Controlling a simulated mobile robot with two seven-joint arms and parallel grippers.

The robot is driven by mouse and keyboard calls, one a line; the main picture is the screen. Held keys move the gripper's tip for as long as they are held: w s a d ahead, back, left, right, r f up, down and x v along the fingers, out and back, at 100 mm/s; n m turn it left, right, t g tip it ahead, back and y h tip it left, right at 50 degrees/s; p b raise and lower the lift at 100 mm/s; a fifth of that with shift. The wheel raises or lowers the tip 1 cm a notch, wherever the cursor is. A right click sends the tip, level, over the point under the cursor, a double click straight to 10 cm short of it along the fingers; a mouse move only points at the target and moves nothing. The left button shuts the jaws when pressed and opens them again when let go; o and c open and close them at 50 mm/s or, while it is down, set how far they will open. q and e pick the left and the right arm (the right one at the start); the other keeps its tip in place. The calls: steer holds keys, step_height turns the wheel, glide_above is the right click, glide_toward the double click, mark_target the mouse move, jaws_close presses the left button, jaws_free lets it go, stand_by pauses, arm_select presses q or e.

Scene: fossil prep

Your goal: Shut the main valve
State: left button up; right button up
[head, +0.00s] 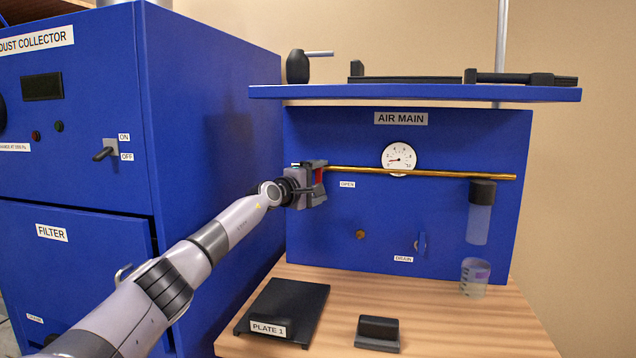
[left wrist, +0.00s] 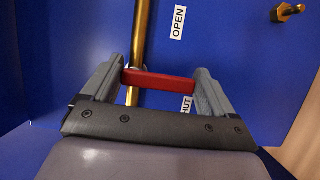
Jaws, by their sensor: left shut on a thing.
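The main valve's red handle (left wrist: 160,86) is between the two fingers of my left gripper (head: 318,180), which is shut on it. In the left wrist view the handle lies across the brass pipe (head: 420,172), about square to it. Its free end is beside a partly covered label ending in "HUT" (left wrist: 187,104). The OPEN label (head: 347,184) is farther along the pipe; it also shows in the left wrist view (left wrist: 177,22). In the head view my gripper covers most of the handle, at the pipe's left end. My right gripper is not in view.
The blue AIR MAIN panel (head: 330,235) carries a gauge (head: 399,158) and a small drain valve (head: 421,243). A clear cup (head: 475,277) stands below the filter bowl (head: 479,220). A shelf (head: 420,94) overhangs the panel. The blue dust collector (head: 215,130) stands at left.

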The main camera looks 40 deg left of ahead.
mark_target(320, 181)
arm_select(q)
steer(key=o, duration=1.3)
steer(key=shift+s, duration=0.5)
steer(key=shift+s+d+p, duration=0.2)
steer(key=shift+s+p, duration=0.2)
steer(key=shift+s, duration=0.35)
steer(key=shift+s+d, duration=0.15)
steer(key=shift+s, duration=0.9)
steer(key=shift+s+d+b, duration=0.2)
steer(key=shift+s+b, duration=0.3)
steer(key=shift+s, duration=0.7)
